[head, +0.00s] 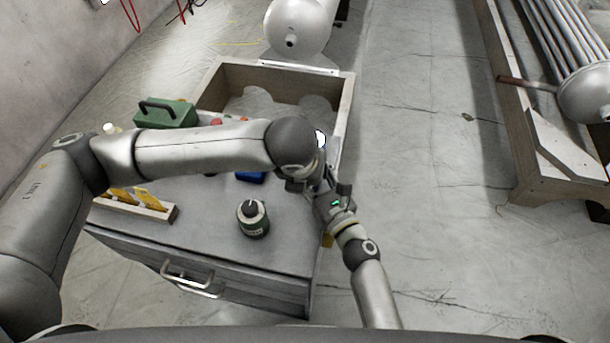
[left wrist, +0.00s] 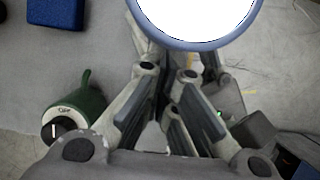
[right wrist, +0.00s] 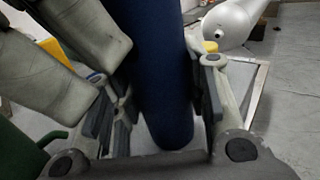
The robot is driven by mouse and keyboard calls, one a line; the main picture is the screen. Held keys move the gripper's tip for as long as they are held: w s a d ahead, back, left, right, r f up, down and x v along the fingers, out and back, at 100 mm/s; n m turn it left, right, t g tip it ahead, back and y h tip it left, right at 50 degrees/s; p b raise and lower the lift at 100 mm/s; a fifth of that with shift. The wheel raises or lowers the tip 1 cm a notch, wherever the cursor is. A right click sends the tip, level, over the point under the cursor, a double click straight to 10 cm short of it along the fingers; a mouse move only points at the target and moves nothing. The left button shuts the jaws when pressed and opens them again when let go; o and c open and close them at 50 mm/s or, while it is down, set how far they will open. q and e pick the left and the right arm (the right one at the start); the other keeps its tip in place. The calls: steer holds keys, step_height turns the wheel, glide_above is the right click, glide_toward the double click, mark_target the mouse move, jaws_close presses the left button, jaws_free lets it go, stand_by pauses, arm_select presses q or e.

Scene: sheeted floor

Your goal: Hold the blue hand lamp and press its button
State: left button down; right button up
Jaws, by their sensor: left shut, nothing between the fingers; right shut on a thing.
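The blue hand lamp's body (right wrist: 158,70) stands between the fingers of my right gripper (right wrist: 165,95) in the right wrist view. My right gripper is shut on it. In the left wrist view the lamp's round face (left wrist: 195,12) is bright white with a blue rim. In the head view only a small bright part of the lamp (head: 320,138) shows beside my left arm. My left gripper (left wrist: 168,80) is shut and empty, close to the lamp. Its fingers come in at the upper left of the right wrist view, beside the blue body. The button is hidden.
Below is a grey cabinet top (head: 200,240) with a green device with a black knob (head: 253,220), a blue box (head: 250,177), a green case (head: 165,113) and a wooden holder with yellow items (head: 132,202). An open wooden tray (head: 345,90) lies behind.

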steer(key=shift+s+a, duration=0.15)
steer(key=shift+a, duration=0.1)
arm_select(q)
steer(key=s+a+r, duration=0.1)
steer(key=s+r, duration=0.6)
steer(key=r, duration=0.2)
steer(key=shift+s+a+r, duration=0.15)
steer(key=shift+s+a, duration=0.1)
arm_select(e)
steer(key=shift+d, duration=0.1)
steer(key=o, duration=1.2)
